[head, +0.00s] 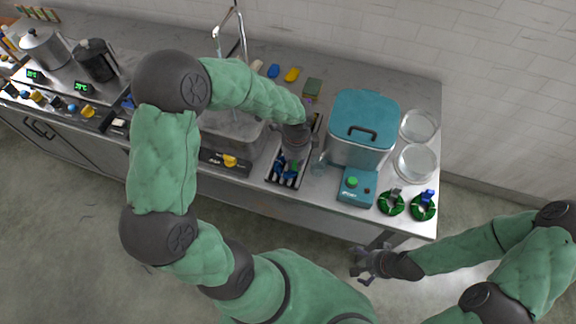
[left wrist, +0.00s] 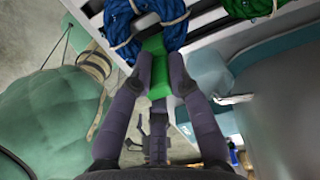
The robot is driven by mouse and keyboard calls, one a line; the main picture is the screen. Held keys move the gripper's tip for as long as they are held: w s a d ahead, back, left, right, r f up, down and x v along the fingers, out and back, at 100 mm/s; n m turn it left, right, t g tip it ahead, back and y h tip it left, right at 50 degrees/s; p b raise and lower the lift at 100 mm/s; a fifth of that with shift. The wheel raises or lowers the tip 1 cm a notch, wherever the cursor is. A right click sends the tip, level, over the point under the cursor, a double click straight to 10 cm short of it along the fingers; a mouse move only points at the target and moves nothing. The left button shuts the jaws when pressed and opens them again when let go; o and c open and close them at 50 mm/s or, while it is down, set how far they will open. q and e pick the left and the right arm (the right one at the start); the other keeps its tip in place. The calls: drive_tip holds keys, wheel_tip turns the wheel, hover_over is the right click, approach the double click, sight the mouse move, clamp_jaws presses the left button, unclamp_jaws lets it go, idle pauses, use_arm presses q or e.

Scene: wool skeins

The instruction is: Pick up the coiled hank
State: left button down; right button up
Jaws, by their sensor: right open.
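In the left wrist view a blue coiled hank (left wrist: 122,32) lies at the top, over the edge of a slotted rack, with a green piece (left wrist: 154,45) at its lower side. My left gripper (left wrist: 160,65) has its fingers on both sides of this green piece, which fills the gap between them. In the head view my left gripper (head: 294,146) is over the dark rack (head: 271,176) on the counter, and its wrist partly hides the rack. I cannot tell whether the hank is clear of the rack. My right gripper (head: 366,264) is open and empty, off the counter's front edge.
A teal bin (head: 362,120) stands right of the rack, with a teal button box (head: 357,186) in front. Two green coils (head: 391,204) and two clear round dishes (head: 416,162) are at the right end. A sink and tap (head: 232,35) are behind my left arm.

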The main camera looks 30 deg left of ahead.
use_arm(q)
drive_tip(key=shift+r, duration=0.15)
drive_tip(key=shift+r, duration=0.3)
drive_tip(key=r, duration=0.1)
drive_tip(key=r+p, duration=0.1)
drive_tip(key=r, duration=0.1)
drive_tip(key=shift+s+d+r, duration=0.1)
drive_tip(key=shift+s+r, duration=0.15)
drive_tip(key=shift+s, duration=0.05)
drive_tip(key=s+d+r+p, duration=0.4)
drive_tip(key=s+r, duration=0.4)
drive_tip(key=s, duration=0.4)
drive_tip(key=shift+s+r, duration=0.3)
drive_tip(key=shift+s, duration=0.05)
